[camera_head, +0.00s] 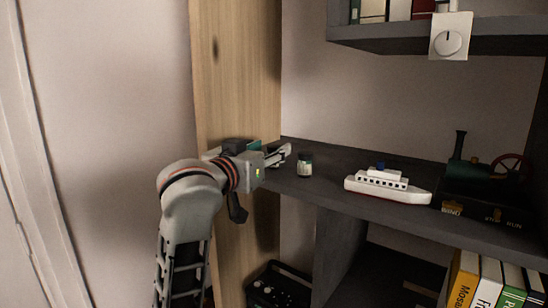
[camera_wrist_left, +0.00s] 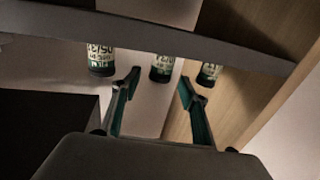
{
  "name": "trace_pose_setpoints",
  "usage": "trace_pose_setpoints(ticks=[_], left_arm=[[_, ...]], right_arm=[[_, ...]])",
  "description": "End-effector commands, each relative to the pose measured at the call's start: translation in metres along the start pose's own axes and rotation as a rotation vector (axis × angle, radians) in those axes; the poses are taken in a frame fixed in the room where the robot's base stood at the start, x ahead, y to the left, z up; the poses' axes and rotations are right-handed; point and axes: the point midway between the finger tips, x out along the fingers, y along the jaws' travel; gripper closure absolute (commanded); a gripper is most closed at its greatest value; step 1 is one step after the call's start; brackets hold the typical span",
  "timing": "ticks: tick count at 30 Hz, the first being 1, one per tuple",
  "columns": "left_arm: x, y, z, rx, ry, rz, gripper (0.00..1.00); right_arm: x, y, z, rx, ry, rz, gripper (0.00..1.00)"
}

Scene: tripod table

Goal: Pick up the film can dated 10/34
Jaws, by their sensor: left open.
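A small film can (camera_head: 305,166) with a dark lid and pale label stands upright on the dark shelf in the head view. The left wrist view, which looks upside down, shows three cans: a left can (camera_wrist_left: 100,58), a middle can (camera_wrist_left: 162,68) and a right can (camera_wrist_left: 209,73). Their labels carry dates, but I cannot read them surely. My left gripper (camera_head: 284,154) is open and empty at the shelf's left end, left of the visible can. In the wrist view its fingertips (camera_wrist_left: 160,83) are spread, with the middle can beyond the gap between them. My right gripper is not in view.
The dark shelf (camera_head: 335,187) also holds a white toy ship (camera_head: 388,184) and a green steam engine model (camera_head: 470,172) on a dark box (camera_head: 487,207). A wooden panel (camera_head: 238,75) rises on the left. An upper shelf (camera_head: 400,43) overhangs. Books (camera_head: 490,283) stand below.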

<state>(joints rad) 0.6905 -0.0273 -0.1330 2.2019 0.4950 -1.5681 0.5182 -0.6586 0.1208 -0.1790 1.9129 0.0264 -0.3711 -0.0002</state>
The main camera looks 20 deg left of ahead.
Motion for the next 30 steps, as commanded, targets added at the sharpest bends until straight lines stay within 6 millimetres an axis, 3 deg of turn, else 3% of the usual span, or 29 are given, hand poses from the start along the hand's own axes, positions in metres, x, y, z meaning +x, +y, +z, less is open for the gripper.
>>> trace_pose_setpoints(ticks=[6,14,18,19,30], left_arm=[[0.025,0.001,0.001,0.000,0.000,0.001,0.56],[0.028,0.001,0.001,0.001,0.000,0.001,0.56],[0.027,0.001,0.001,0.000,0.000,0.001,0.90],[0.027,0.001,0.001,0.000,0.000,0.001,0.93],[0.027,0.001,-0.001,0.000,0.001,0.001,0.93]], right_arm=[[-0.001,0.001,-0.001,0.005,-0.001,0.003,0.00],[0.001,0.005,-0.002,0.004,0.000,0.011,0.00],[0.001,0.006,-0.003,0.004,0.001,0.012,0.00],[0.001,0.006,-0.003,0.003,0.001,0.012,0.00],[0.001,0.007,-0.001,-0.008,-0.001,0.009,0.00]])
